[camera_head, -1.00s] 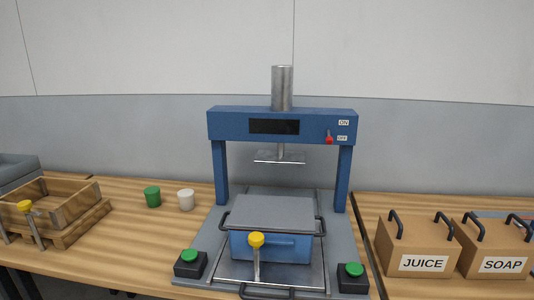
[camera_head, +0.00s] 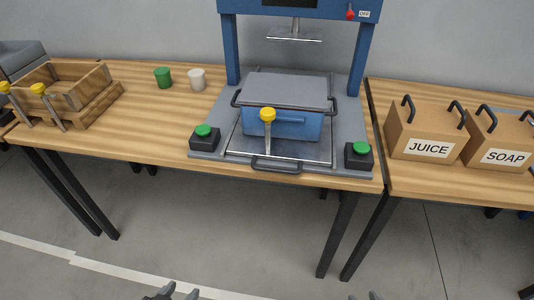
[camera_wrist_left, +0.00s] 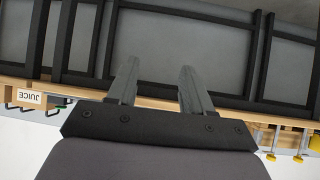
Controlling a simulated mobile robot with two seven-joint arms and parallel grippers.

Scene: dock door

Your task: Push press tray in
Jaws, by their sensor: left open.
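The press tray (camera_head: 312,153) is a flat metal plate with a dark handle (camera_head: 277,165) at its front edge. It lies on the grey base of the blue press (camera_head: 232,50) and extends forward of the press posts. A blue box with a grey lid (camera_head: 285,92) sits on it, with a yellow-knobbed pin (camera_head: 267,116) at its front. My left gripper (camera_head: 172,293) shows at the bottom edge, well below and apart from the tray. In the left wrist view its fingers (camera_wrist_left: 158,82) are spread and empty. Only a tip of my right gripper (camera_head: 372,296) shows; its jaws are hidden.
Two green-button boxes (camera_head: 204,138) (camera_head: 358,154) flank the tray. A green cup (camera_head: 163,78) and white cup (camera_head: 197,80) stand left. A wooden crate (camera_head: 80,90) is at the far left; JUICE (camera_head: 425,128) and SOAP (camera_head: 500,138) boxes are right. The floor in front is clear.

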